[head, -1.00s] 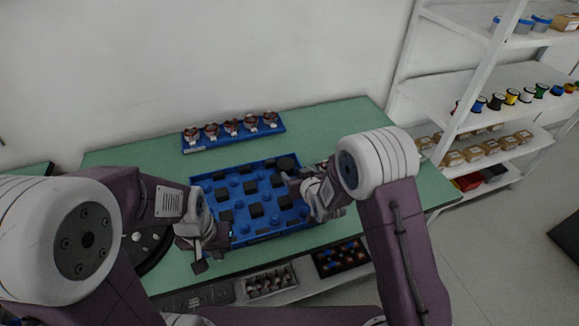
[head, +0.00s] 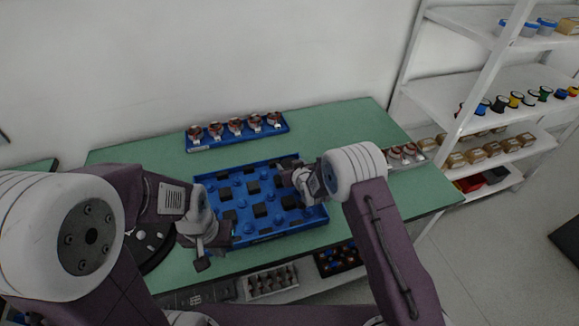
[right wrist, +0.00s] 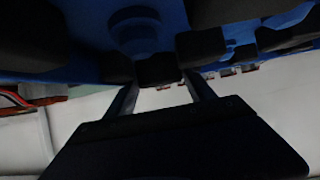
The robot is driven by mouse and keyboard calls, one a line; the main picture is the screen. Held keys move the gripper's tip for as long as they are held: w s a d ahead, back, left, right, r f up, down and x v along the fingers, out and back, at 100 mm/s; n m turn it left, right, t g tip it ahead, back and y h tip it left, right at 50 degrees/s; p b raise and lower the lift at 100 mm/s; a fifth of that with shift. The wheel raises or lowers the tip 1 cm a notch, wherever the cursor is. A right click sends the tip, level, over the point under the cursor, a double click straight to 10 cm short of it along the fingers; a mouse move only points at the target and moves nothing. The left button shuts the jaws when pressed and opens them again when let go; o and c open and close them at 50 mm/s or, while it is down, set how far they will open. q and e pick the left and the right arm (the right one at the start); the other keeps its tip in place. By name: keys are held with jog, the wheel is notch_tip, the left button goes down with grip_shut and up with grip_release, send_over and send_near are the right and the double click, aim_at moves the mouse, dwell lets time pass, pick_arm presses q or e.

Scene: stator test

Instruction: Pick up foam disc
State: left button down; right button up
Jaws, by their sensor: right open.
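A blue tray (head: 285,232) holding dark foam pieces sits on the green table. My right gripper (head: 296,179) is over the tray's far right part, its fingers open. It hides that corner in the head view, so I cannot make out a foam disc there. In the right wrist view a dark piece (right wrist: 160,70) shows between the tips of the open fingers. I cannot tell whether it is the foam disc or whether the fingers touch it. My left gripper (head: 211,252) hangs at the tray's front left corner; its finger opening is unclear.
A blue rack (head: 240,136) with several copper-coloured parts stands behind the tray. More such parts (head: 405,154) sit at the table's right end. White shelves (head: 500,85) with spools and boxes stand at the right. The green table (head: 365,122) is clear at the back right.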

jog(key=c, duration=1)
jog(key=shift+o, duration=0.2)
jog(key=shift+r, duration=0.15)
jog(key=shift+r, duration=0.3)
jog(key=r, duration=0.4)
jog(key=shift+w+d, duration=0.25)
jog(key=shift+w, duration=0.15)
jog(key=w+d+r, duration=0.3)
jog(key=w, duration=0.2)
jog(key=shift+w+d+r, duration=0.15)
jog(key=shift+r, duration=0.15)
jog(key=w+r, duration=0.1)
jog(key=w+d+r+p, duration=0.1)
jog(key=shift+w+d+r, duration=0.1)
jog(key=shift+w+d, duration=0.2)
jog(key=shift+w+d+r+p, duration=0.25)
jog(key=shift+w+p, duration=0.25)
jog(key=shift+p, duration=0.05)
jog(key=shift+w+d, duration=0.1)
